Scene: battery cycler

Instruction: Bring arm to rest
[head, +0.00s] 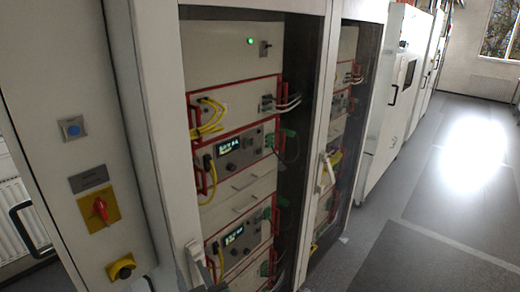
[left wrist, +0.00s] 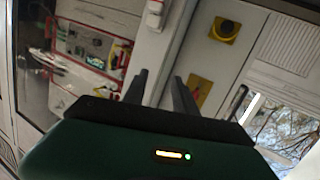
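My left gripper (left wrist: 160,78) shows best in the left wrist view, with its two dark fingers apart and nothing between them. Beyond the fingers is the pale frame of the battery cycler cabinet (head: 160,110). At the bottom edge of the head view only small dark parts show near the cabinet's white door handle (head: 196,265), and I cannot make out the gripper's shape there. The fingers appear clear of the cabinet, but the exact gap cannot be told. My right gripper is in neither view.
Yellow cables (head: 208,120) loop from the rack units. A second door handle (head: 326,172) stands out farther right. The grey floor (head: 420,245) at right is clear.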

